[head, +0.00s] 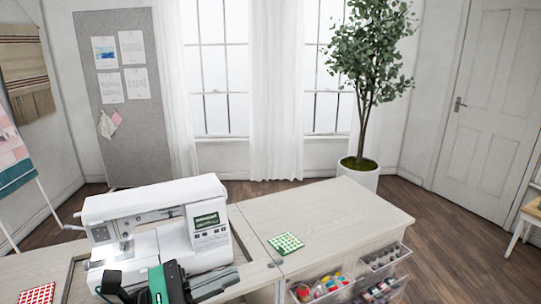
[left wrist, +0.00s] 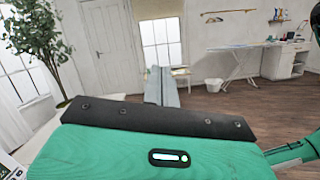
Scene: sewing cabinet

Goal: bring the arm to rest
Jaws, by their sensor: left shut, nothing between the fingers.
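My left gripper (head: 228,276) shows at the bottom of the head view, in front of the white sewing machine (head: 160,228). Its green and black body is at lower left of the fingers, and the fingers point right. In the left wrist view the grey fingers (left wrist: 163,86) stand together beyond the green housing, shut with nothing between them. They point toward the open room. My right gripper is not in view.
The sewing machine stands on a pale wooden cabinet top (head: 345,218). A green patterned square (head: 286,243) and a red one (head: 38,294) lie on it. Open clear drawers (head: 325,285) with supplies jut out at the front. A potted tree (head: 358,172) stands behind.

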